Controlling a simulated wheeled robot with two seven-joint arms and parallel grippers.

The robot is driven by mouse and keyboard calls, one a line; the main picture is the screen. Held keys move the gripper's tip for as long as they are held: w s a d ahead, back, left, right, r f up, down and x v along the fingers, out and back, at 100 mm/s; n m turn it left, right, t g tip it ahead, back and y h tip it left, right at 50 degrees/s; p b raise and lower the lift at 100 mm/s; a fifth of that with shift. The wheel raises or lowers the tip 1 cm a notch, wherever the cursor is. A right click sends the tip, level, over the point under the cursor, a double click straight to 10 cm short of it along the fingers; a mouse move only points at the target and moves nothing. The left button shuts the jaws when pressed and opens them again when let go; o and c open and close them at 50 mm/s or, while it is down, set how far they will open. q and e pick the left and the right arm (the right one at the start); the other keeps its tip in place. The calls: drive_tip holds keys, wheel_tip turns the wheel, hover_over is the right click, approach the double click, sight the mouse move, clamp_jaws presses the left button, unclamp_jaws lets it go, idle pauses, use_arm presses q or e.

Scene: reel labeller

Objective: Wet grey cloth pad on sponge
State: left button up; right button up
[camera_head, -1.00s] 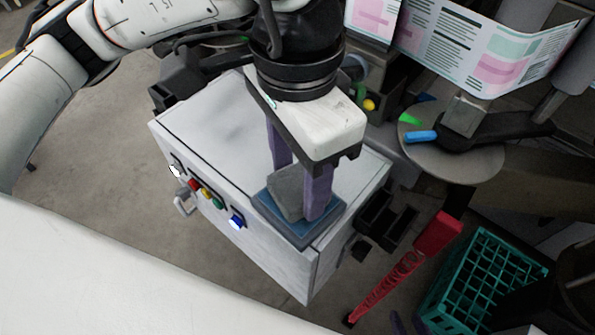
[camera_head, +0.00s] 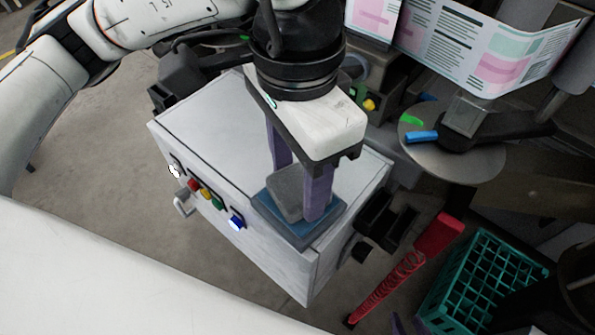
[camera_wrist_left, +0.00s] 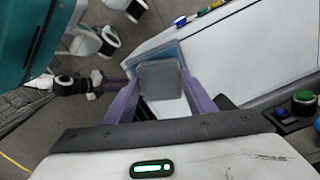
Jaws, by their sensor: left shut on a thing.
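The grey cloth pad (camera_head: 287,192) is a small rounded block between the purple fingers of my left gripper (camera_head: 298,196). The gripper is shut on it. The pad also shows between the fingers in the left wrist view (camera_wrist_left: 160,82). The blue sponge (camera_head: 263,205) sits in a shallow square holder at the front right corner of the white cabinet top. The pad is over the sponge, and its lower edge appears to touch it. The sponge's middle is hidden by pad and fingers. A purple part of what seems my right gripper (camera_head: 397,325) shows at the bottom edge; its jaws are unclear.
The white cabinet (camera_head: 225,125) has coloured buttons (camera_head: 205,194) and a handle on its front. A round grey plate (camera_head: 465,155) with a blue and a green piece is at the right. A red tool (camera_head: 405,270) and teal crate (camera_head: 485,280) stand lower right. The cabinet top's left is clear.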

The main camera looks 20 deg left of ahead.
sight(298, 183)
use_arm(q)
drive_tip(key=shift+r+p, duration=1.6)
drive_tip(key=shift+r, duration=1.9)
